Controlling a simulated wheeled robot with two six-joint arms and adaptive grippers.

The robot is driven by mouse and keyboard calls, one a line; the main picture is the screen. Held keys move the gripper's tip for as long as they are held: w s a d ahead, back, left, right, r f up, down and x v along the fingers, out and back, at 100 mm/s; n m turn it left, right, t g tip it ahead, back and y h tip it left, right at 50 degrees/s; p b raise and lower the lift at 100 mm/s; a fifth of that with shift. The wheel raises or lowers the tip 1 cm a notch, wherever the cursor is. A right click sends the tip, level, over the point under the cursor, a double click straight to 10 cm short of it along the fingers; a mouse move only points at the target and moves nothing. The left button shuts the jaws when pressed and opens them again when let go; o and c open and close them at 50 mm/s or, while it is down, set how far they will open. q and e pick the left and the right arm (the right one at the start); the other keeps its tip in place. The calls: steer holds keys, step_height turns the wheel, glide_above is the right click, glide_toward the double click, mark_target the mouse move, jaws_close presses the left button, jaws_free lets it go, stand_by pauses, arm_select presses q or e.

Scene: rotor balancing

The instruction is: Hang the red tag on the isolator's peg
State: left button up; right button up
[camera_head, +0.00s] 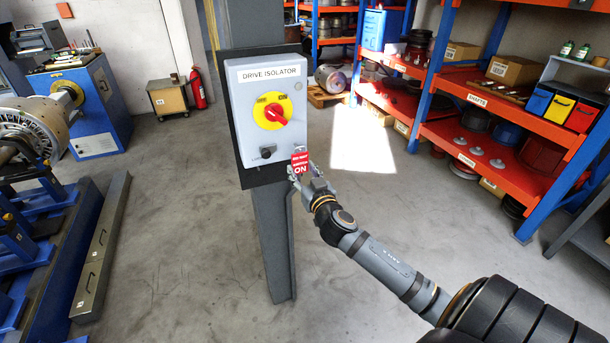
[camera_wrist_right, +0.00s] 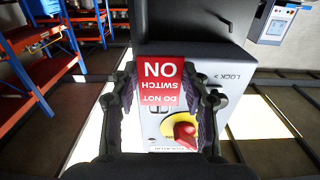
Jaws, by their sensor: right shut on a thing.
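The red tag (camera_head: 300,160) has white lettering and is held at the lower right edge of the grey drive isolator (camera_head: 244,90). My right gripper (camera_head: 300,174) is shut on the tag. In the right wrist view the tag (camera_wrist_right: 164,84) shows upside down between the fingers of my right gripper (camera_wrist_right: 162,70), in front of the isolator (camera_wrist_right: 236,92). The isolator has a red rotary switch (camera_head: 274,112) on a yellow disc. A dark peg-like fitting (camera_head: 266,153) sticks out low on its face, left of and apart from the tag. My left gripper is out of view.
The isolator is mounted on a dark post (camera_head: 272,240). Orange and blue shelving (camera_head: 470,140) stands at the right, and a blue machine (camera_head: 90,115) at the left. A fire extinguisher (camera_head: 197,90) stands at the back. The floor around the post is clear.

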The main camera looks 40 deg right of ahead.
steer(key=shift+w+d+f+b, duration=0.15)
steer(key=shift+w+f+b, duration=0.05)
steer(key=shift+w, duration=0.3)
steer(key=shift+w+d+f+b, duration=0.1)
steer(key=shift+w+f+b, duration=0.1)
steer(key=shift+w, duration=0.25)
steer(key=o, duration=1)
steer(key=shift+c, duration=0.2)
steer(key=v, duration=1.2)
steer(key=shift+f, duration=0.1)
